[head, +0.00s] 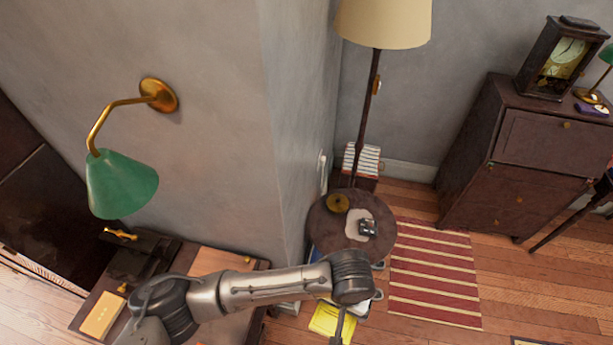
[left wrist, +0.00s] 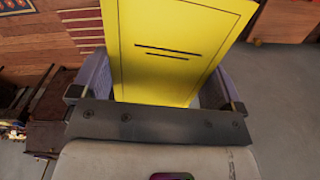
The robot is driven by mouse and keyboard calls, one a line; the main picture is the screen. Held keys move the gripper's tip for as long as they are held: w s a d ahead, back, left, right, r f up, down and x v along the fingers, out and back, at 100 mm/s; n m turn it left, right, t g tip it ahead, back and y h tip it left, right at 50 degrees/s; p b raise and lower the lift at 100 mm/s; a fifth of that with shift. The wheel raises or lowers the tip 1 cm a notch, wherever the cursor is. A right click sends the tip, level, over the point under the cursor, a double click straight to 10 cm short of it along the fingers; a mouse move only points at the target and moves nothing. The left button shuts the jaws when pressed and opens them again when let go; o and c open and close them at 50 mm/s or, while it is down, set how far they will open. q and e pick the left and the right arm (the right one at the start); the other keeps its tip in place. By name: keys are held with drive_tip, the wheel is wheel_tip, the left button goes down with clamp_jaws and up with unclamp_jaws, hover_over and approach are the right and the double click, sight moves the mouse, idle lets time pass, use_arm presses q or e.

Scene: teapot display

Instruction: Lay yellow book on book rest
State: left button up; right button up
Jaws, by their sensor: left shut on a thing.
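The yellow book (head: 325,321) shows at the bottom of the head view, below the round table and partly hidden by my left arm. It fills the upper middle of the left wrist view (left wrist: 175,55), with two dark lines on its cover. My left gripper (head: 339,327) is shut on it; in the left wrist view, the purple-grey fingers lie at either side of the book's near end. I cannot make out which thing is the book rest. My right gripper is in neither view.
A round dark table (head: 320,228) with small objects stands by the wall corner, beside a floor lamp (head: 373,100). A low wooden table (head: 215,262) lies behind my left arm. A striped rug (head: 432,270) and dark cabinet (head: 520,165) are to the right.

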use_arm(q)
drive_tip(key=w+d+r+m, duration=0.1)
drive_tip(key=w+d+r, duration=0.15)
drive_tip(key=r, duration=0.85)
drive_tip(key=w+d+r+m, duration=0.1)
drive_tip(key=w+d+r, duration=0.15)
drive_tip(key=r, duration=0.85)
drive_tip(key=w+d+r+m, duration=0.1)
drive_tip(key=w+d+r, duration=0.15)
drive_tip(key=r, duration=0.85)
drive_tip(key=w+a+n+p, duration=0.2)
drive_tip(key=a+n+p, duration=0.2)
drive_tip(key=a+p, duration=1.05)
drive_tip(key=s+a+n+p, duration=0.2)
drive_tip(key=s+a, duration=0.2)
drive_tip(key=a, duration=0.6)
drive_tip(key=s+a+n+p, duration=0.2)
drive_tip(key=s+a, duration=0.3)
drive_tip(key=a, duration=0.5)
drive_tip(key=shift+s+a+f, duration=0.2)
drive_tip(key=shift+f, duration=0.05)
